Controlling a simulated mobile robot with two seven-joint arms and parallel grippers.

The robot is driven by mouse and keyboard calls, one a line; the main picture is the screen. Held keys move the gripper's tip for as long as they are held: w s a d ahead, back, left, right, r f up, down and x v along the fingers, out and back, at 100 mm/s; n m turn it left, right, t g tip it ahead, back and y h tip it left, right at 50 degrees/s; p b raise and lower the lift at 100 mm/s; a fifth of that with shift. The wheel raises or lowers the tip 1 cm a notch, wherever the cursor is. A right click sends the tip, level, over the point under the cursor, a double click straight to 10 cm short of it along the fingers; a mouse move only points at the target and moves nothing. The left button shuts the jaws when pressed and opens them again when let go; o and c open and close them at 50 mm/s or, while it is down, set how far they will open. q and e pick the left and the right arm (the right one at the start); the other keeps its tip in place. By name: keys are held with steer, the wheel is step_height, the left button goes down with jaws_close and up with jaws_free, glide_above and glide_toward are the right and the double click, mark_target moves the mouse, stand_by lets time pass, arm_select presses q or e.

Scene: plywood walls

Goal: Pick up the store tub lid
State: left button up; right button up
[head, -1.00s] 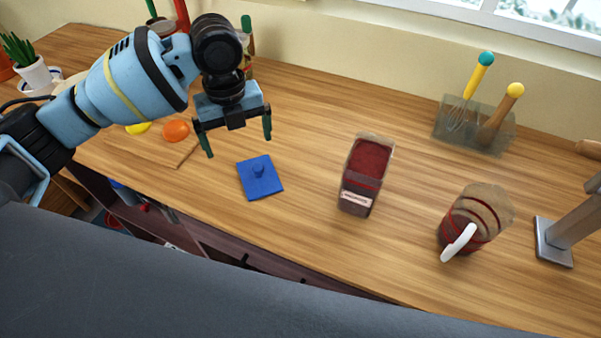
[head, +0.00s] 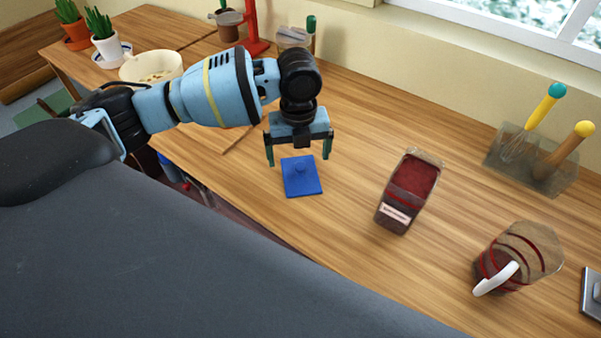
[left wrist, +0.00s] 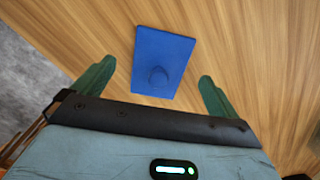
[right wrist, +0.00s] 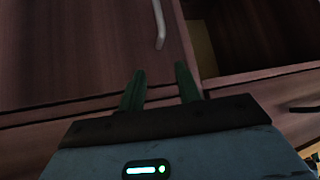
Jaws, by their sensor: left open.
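In the left wrist view, the lid (left wrist: 160,50) shows between and beyond the fingertips of the gripper (left wrist: 157,70), with no contact visible. An open clear tub (head: 410,185) with dark red contents and a pale label stands to the right. My right gripper (right wrist: 160,72) has its fingers apart, with nothing between them, before dark cabinet fronts.
A clear jug (head: 525,255) with a white handle stands at the right. Behind it, a holder (head: 530,165) carries a whisk and a wooden-handled tool. A cream bowl (head: 152,66) and potted cacti (head: 105,42) are at the left. The worktop around the lid is clear.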

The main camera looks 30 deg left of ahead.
arm_select(q)
step_height(320, 180, down, 3)
steer(key=shift+w+f, duration=0.1)
steer(key=shift+w, duration=0.05)
steer(key=c, duration=1.1)
steer(key=shift+o, duration=0.2)
steer(key=shift+r, duration=0.6)
steer(key=r, duration=0.1)
steer(key=s+r, duration=0.1)
steer(key=shift+d+r, duration=0.15)
steer(key=shift+r, duration=0.15)
steer(key=s+d, duration=0.1)
steer(key=s, duration=0.3)
steer(key=s+d+r, duration=0.1)
steer(key=s+d, duration=0.1)
steer(key=s, duration=0.3)
steer(key=s+d+p, duration=0.1)
steer(key=s, duration=0.4)
steer(key=shift+s+d+r, duration=0.1)
steer(key=shift+d+r, duration=0.05)
steer(key=shift+d, duration=0.25)
